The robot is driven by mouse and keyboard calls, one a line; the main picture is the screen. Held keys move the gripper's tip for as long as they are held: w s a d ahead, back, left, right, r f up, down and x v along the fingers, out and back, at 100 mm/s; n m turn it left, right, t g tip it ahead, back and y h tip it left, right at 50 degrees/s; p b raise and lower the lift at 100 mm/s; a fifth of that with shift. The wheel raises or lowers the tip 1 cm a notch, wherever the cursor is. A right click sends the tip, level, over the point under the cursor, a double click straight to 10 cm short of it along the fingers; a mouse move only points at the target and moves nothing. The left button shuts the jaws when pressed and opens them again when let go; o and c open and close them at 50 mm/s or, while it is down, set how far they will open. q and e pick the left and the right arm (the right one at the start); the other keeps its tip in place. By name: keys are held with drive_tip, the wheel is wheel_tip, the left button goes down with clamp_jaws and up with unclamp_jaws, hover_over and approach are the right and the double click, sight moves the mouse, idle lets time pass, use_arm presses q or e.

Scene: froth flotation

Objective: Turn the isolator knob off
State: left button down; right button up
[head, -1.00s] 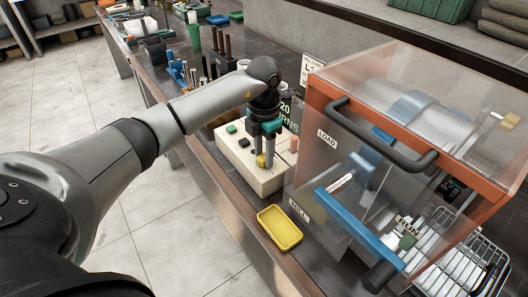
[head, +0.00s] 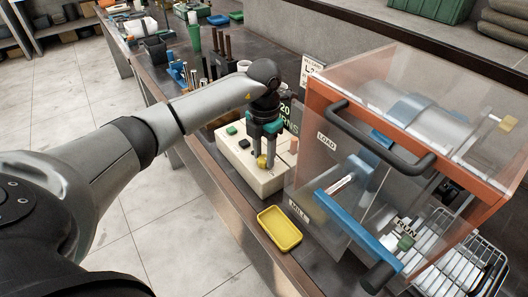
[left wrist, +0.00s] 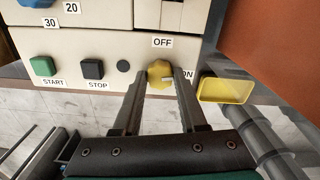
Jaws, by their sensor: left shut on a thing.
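The yellow isolator knob (left wrist: 158,73) is on the front of a cream control box (head: 246,172). In the left wrist view, an OFF label (left wrist: 162,42) is above the knob and an ON label (left wrist: 187,74) is to its right. A pale mark on the knob points right, toward ON. My left gripper (left wrist: 161,82) is shut on the knob, one finger on each side. In the head view, the left gripper (head: 265,158) points down at the knob (head: 262,162), which its fingers partly hide. My right gripper is not in view.
Green START (left wrist: 43,66) and black STOP (left wrist: 92,69) buttons are left of the knob. A yellow tray (head: 280,228) lies near the bench edge. A clear guard with an orange frame (head: 420,150) stands close on the right.

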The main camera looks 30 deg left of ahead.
sight(264, 158)
use_arm(q)
drive_tip(key=n+p, duration=0.3)
drive_tip(key=n, duration=0.4)
drive_tip(key=shift+r, duration=0.15)
drive_tip(key=n+p, duration=0.1)
drive_tip(key=n, duration=0.2)
drive_tip(key=shift+n+p, duration=0.3)
drive_tip(key=shift+n, duration=0.1)
drive_tip(key=shift+n+p, duration=0.75)
drive_tip(key=shift+n, duration=1.25)
drive_tip(key=shift+c, duration=2.2)
unclamp_jaws()
wheel_tip(264, 158, up, 15)
